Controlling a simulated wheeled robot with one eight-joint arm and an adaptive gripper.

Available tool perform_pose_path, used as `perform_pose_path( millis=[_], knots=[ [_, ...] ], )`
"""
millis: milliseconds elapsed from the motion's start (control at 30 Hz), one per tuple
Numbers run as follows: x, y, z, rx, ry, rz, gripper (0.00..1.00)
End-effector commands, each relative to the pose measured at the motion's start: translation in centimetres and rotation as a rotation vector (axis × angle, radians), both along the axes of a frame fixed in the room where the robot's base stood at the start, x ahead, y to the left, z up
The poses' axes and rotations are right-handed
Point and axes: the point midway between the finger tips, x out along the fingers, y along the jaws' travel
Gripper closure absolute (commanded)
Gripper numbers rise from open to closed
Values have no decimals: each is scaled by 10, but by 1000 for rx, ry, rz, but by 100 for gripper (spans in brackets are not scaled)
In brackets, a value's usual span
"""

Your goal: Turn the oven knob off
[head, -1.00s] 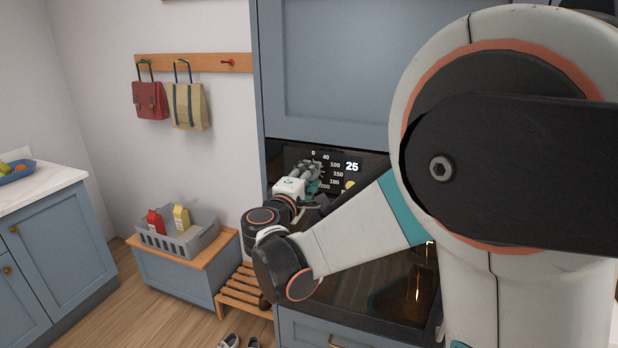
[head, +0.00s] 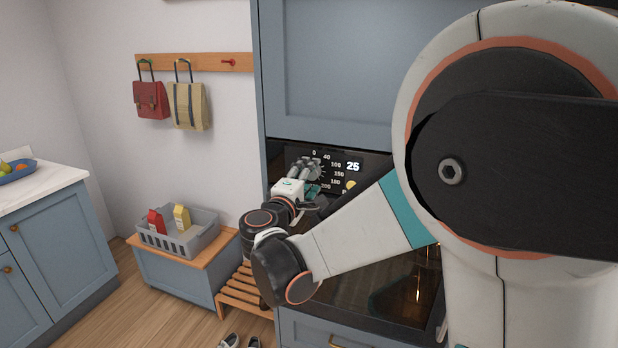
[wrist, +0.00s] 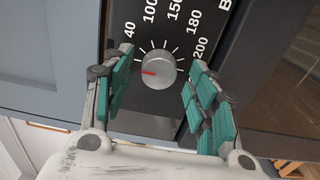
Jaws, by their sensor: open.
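The oven knob (wrist: 162,66), a round silver dial with a red mark, sits on the black control panel (head: 338,183) of the oven. In the wrist view the red mark points left, away from the numbers 40 to 200; what it points at on the scale is hidden behind a finger. My gripper (wrist: 160,62) is open, with its teal-padded fingers on both sides of the knob and a visible gap to it on each side. In the head view my gripper (head: 305,176) is in front of the panel and hides the knob. The panel display (head: 353,167) reads 25.
Blue cupboard fronts (head: 325,70) rise above the oven. A bench (head: 180,270) with a grey crate (head: 190,243) stands to the left, beside a slatted wooden rack (head: 243,291). Bags hang from a wall rail (head: 200,64). Shoes (head: 240,342) lie on the floor.

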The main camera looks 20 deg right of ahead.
Motion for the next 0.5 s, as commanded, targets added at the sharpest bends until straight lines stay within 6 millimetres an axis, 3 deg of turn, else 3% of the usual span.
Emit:
perform_pose_path(
  millis=[300, 500],
  knots=[
    [-40, 31, 0, 0, 0, 3, 47],
    [-54, 39, 0, 0, 0, 2, 47]
  ],
)
